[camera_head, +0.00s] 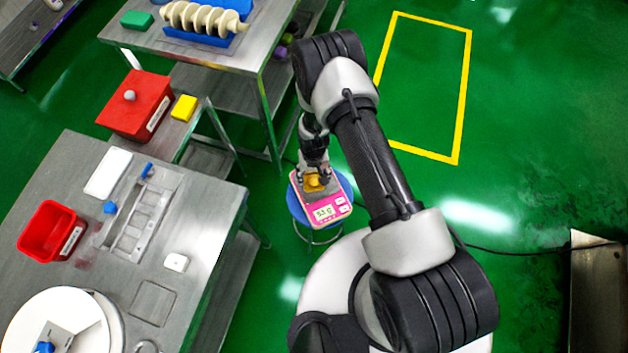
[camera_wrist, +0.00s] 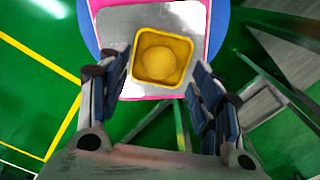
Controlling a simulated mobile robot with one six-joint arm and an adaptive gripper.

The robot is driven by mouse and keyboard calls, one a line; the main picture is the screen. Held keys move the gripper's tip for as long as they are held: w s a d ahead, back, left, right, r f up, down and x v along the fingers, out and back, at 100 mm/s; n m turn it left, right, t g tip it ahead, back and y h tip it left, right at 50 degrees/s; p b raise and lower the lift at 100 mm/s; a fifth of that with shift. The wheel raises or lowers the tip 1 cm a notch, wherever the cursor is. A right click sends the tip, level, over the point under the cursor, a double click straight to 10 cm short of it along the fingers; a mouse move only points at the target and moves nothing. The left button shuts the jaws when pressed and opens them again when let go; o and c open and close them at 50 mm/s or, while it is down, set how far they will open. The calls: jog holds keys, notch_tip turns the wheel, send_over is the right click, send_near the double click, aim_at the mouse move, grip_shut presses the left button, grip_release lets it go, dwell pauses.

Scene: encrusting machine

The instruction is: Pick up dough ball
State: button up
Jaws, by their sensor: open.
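The dough ball (camera_wrist: 161,61) is round and yellowish and lies inside a small yellow square container (camera_wrist: 141,76). The container also shows in the head view (camera_head: 313,184), on the steel plate of a pink scale (camera_head: 334,217) whose display seems to read about 53 g. The scale stands on a round blue stool (camera_head: 298,211). My gripper (camera_wrist: 160,95) is open, with its two fingers spread on either side below the container in the wrist view. Nothing is between the fingertips. In the head view my gripper (camera_head: 314,172) is right at the container and partly hides it; the ball is not clear there.
A steel table (camera_head: 205,230) at the left holds a red bin (camera_head: 38,232) and a white round machine part. Behind it, a red box (camera_head: 128,115) and a yellow block (camera_head: 184,108) sit on a lower table. Green floor right of the stool is free.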

aim_at(314, 179)
notch_tip(314, 179, down, 3)
jog(key=shift+f+b, duration=0.15)
jog(key=shift+b, duration=0.3)
jog(key=shift+s+d, duration=0.1)
jog(key=shift+s, duration=0.1)
jog(key=c, duration=1.3)
